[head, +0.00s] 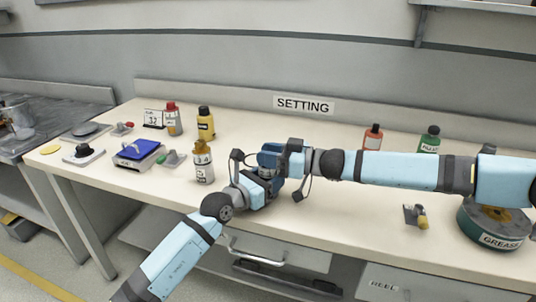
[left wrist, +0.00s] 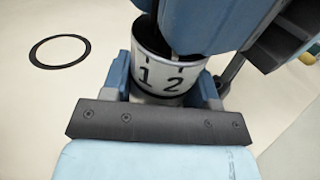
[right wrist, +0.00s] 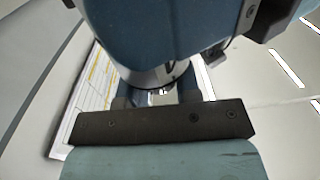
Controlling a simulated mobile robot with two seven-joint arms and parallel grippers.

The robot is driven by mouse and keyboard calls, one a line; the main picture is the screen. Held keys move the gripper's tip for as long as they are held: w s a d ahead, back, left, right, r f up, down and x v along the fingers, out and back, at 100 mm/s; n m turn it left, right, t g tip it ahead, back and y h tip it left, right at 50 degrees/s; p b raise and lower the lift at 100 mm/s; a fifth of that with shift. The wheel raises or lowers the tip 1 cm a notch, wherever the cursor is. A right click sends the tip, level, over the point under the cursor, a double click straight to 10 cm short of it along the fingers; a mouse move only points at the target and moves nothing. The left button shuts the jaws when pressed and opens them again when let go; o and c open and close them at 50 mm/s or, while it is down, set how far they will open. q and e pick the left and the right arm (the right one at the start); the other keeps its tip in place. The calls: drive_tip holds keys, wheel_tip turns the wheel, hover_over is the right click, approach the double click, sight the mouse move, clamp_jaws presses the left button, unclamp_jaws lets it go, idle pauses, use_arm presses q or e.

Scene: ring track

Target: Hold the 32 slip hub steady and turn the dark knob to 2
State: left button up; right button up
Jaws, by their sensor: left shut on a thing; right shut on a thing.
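The slip hub (left wrist: 158,80) is a white cylinder marked 1 and 2, with a dark tick above each numeral. It sits between the fingers of my left gripper (left wrist: 168,92), which is shut on it. My right gripper (right wrist: 160,96) is shut directly above the hub, on its knob; its blue body covers nearly all of the knob, so the setting cannot be read. In the head view my left gripper (head: 264,176) and right gripper (head: 272,158) meet over the table and hide the hub.
A white cylinder (head: 203,168) with a yellow top stands left of my grippers. Bottles, a card marked 32 (head: 153,118) and a blue-topped device (head: 138,150) are further left. A green grease tin (head: 487,236) stands right. A black ring (left wrist: 60,52) lies on the table.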

drive_tip(key=shift+n+g+y, duration=0.3)
drive_tip(key=shift+n+g, duration=0.7)
drive_tip(key=shift+g, duration=0.6)
drive_tip(key=shift+w+d, duration=0.1)
drive_tip(key=shift+d, duration=0.05)
drive_tip(key=o, duration=0.9)
drive_tip(key=shift+o, duration=0.2)
drive_tip(key=s+d, duration=0.1)
drive_tip(key=d, duration=1.1)
